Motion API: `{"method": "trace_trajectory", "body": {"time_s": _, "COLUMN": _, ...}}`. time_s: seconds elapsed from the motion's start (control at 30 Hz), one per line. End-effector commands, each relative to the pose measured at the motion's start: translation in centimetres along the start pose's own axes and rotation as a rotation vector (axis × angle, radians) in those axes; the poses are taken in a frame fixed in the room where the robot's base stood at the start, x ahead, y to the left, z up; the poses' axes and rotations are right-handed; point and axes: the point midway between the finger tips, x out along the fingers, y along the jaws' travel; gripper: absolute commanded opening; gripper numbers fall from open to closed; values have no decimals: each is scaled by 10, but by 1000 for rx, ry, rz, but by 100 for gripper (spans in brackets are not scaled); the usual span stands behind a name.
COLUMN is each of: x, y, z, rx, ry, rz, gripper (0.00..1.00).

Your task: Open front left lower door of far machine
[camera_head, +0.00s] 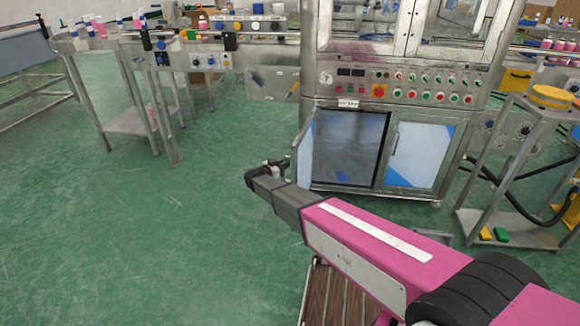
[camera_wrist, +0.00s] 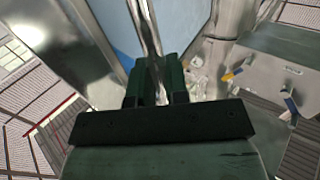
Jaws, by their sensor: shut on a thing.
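The far machine (camera_head: 395,85) is a steel cabinet with a control panel and two lower front doors. Its left lower door (camera_head: 304,152) stands swung outward, seen nearly edge-on at the left of the opening (camera_head: 348,148), which shows a dark bluish inside. The right lower door (camera_head: 420,152) is shut. My gripper (camera_head: 272,166) is at the outer side of the left door. In the wrist view my gripper's dark fingers (camera_wrist: 157,82) are closed around the door's metal bar handle (camera_wrist: 148,30), with the blue and steel door panel (camera_wrist: 118,32) behind. The fingertips are small in the head view.
A conveyor table (camera_head: 135,120) with bottles stands at the back left. A steel stand (camera_head: 515,160) with a yellow top and hoses is to the right, with yellow and green pedals (camera_head: 493,234) at its base. Green floor (camera_head: 130,240) is clear at the left and front.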

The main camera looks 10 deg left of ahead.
Motion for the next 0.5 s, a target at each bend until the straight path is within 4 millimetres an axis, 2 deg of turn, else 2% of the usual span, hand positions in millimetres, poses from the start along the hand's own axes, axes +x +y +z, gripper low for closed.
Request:
{"method": "trace_trajectory", "body": {"time_s": 0.43, "x": 0, "y": -4, "z": 0, "rx": -5, "ry": 2, "rz": 8, "gripper": 0}}
{"method": "trace_trajectory", "body": {"time_s": 0.47, "x": 0, "y": -4, "z": 0, "rx": -5, "ry": 2, "rz": 8, "gripper": 24}}
{"method": "trace_trajectory", "body": {"time_s": 0.5, "x": 0, "y": -3, "z": 0, "rx": -4, "ry": 2, "rz": 8, "gripper": 37}}
